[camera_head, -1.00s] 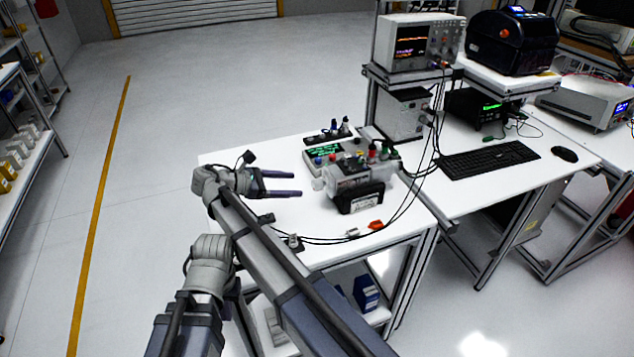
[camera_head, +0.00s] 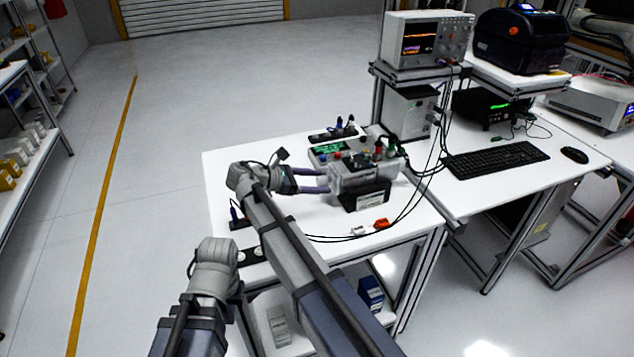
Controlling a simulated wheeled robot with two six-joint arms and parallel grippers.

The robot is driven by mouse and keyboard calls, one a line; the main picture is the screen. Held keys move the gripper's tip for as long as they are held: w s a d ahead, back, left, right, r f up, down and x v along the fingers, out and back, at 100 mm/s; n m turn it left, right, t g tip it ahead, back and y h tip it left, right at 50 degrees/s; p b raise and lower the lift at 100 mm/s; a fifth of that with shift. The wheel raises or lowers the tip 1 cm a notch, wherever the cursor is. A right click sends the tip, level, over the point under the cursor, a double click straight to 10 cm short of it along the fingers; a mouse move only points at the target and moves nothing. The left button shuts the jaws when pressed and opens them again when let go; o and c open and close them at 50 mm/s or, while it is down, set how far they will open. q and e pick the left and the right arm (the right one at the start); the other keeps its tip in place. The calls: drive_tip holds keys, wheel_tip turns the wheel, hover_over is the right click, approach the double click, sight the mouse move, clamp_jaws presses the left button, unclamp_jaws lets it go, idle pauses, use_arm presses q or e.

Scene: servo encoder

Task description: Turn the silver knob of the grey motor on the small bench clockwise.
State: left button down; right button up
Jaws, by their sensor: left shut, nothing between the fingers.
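The grey motor (camera_head: 362,180) lies on its dark base on the small white bench (camera_head: 228,165). Its silver knob (camera_head: 325,181) is at its left end and is small and partly hidden. My right gripper (camera_head: 327,182) comes in from the left, with its two fingers apart and their tips at the knob, one on the far side and one on the near side. I cannot tell whether they touch it. My left arm (camera_head: 214,266) is at the lower left, in front of the bench; its shut fingers are hard to make out.
A panel with coloured terminals (camera_head: 330,148) stands behind the motor. Black cables (camera_head: 400,215) run across the bench, with an orange connector (camera_head: 381,223) near its front edge. An oscilloscope (camera_head: 425,38) and a keyboard (camera_head: 495,160) are to the right.

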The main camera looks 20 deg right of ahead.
clamp_jaws()
idle(0.3)
drive_tip(key=shift+s, duration=0.1)
drive_tip(key=shift+s+f+m+t+b, duration=0.15)
drive_tip(key=shift+m+t+b, duration=0.3)
drive_tip(key=shift+m+t, duration=0.5)
drive_tip(key=shift+m+t+b, duration=0.65)
drive_tip(key=shift+m+b, duration=0.1)
drive_tip(key=shift+m, duration=0.6)
drive_tip(key=shift+o, duration=0.6)
unclamp_jaws()
